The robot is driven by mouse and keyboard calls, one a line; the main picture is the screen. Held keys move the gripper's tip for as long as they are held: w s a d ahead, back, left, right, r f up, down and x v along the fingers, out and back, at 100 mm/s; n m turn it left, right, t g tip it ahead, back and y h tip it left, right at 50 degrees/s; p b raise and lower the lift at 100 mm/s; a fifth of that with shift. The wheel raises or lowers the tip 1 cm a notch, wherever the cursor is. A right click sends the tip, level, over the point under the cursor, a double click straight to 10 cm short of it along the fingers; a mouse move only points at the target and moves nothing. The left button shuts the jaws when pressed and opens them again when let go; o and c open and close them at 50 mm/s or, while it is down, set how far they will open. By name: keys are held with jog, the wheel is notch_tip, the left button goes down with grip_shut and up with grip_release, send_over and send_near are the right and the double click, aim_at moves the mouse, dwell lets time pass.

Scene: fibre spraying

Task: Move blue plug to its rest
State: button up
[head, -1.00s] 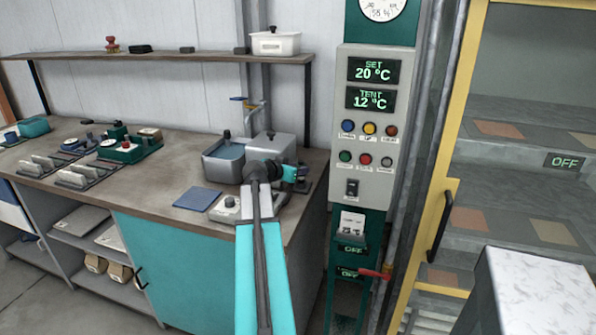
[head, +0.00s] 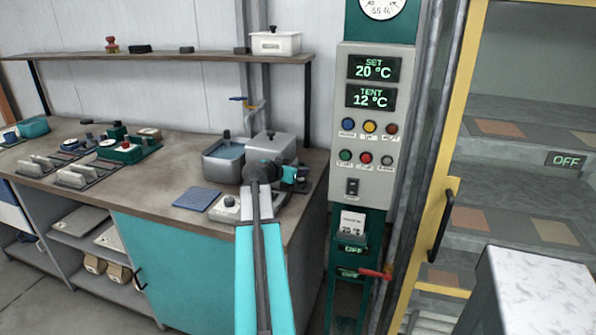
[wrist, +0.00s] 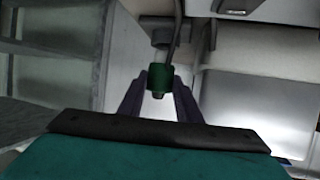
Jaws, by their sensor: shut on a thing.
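My gripper (head: 300,174) is at the right end of the workbench, beside the grey lidded box, with its fingers mostly hidden in the head view. In the wrist view my gripper (wrist: 160,100) is shut on a small dark green plug-like piece (wrist: 160,76), held between its two dark fingers. A grey cable or rod shows just above that piece. The piece looks green, and I cannot make out a clearly blue plug in either view. I cannot tell which place is its rest.
The workbench (head: 60,128) carries a grey water basin (head: 222,165), a lidded box (head: 270,147), a blue pad (head: 197,199) and a small white switch box (head: 228,209). A control panel (head: 372,120) and a yellow-framed cabinet (head: 452,150) stand to the right.

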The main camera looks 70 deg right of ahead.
jog(key=shift+f+b, duration=1.3)
jog(key=shift+b, duration=0.25)
dwell(0.4)
jog(key=o, duration=1.2)
jog(key=shift+c, duration=0.2)
jog(key=shift+w+a, duration=0.1)
jog(key=shift+a, duration=0.1)
jog(key=shift+w+a+r, duration=0.15)
jog(key=shift+a+r, duration=0.1)
jog(key=shift+a, duration=0.35)
jog(key=v, duration=0.6)
jog(key=b+v, duration=0.1)
jog(key=v, duration=0.5)
jog(key=shift+s+r, duration=0.2)
jog(key=shift+a, duration=0.1)
